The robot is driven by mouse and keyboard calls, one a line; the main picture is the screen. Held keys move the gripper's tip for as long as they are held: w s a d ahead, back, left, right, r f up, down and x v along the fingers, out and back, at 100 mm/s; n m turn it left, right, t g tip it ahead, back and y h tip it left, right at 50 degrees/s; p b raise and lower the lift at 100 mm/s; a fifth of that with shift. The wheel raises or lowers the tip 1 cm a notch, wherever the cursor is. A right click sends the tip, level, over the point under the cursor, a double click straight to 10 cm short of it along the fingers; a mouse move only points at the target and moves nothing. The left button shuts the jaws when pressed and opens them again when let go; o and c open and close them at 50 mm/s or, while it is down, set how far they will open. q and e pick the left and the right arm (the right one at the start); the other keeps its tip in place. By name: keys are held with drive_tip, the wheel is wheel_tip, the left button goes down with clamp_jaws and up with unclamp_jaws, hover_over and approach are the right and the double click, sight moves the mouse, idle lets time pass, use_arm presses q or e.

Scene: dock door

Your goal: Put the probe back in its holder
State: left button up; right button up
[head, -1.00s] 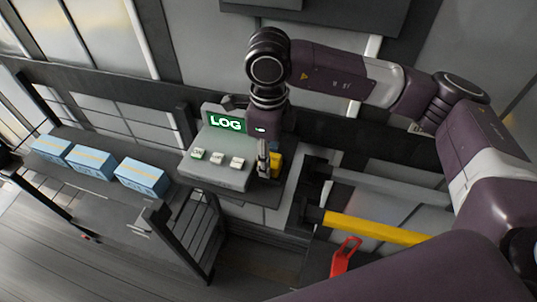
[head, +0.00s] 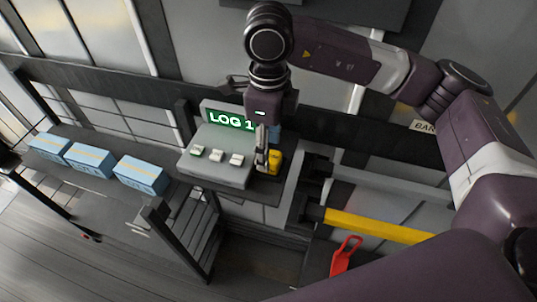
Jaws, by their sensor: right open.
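The grey logger console (head: 218,152) stands on a dark shelf, with three pale buttons on top and a green display (head: 230,120) reading "LOG 1". A small yellow piece (head: 275,161) stands upright at the console's right side; it looks like part of the probe or its holder, and I cannot tell which. My right gripper (head: 264,163) points down beside the console's right edge, close against the yellow piece. It is open; its fingers are narrow and partly overlap the yellow piece, so contact is unclear. My left gripper is out of view.
Three blue boxes (head: 89,160) stand on a dark conveyor or bench at the left. A yellow bar (head: 375,226) and a red hooked handle (head: 344,257) are at the lower right. A dark railing (head: 176,235) stands below the console.

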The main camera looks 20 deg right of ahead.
wheel_tip(320, 180, up, 9)
drive_tip(key=b, duration=0.2)
idle(0.4)
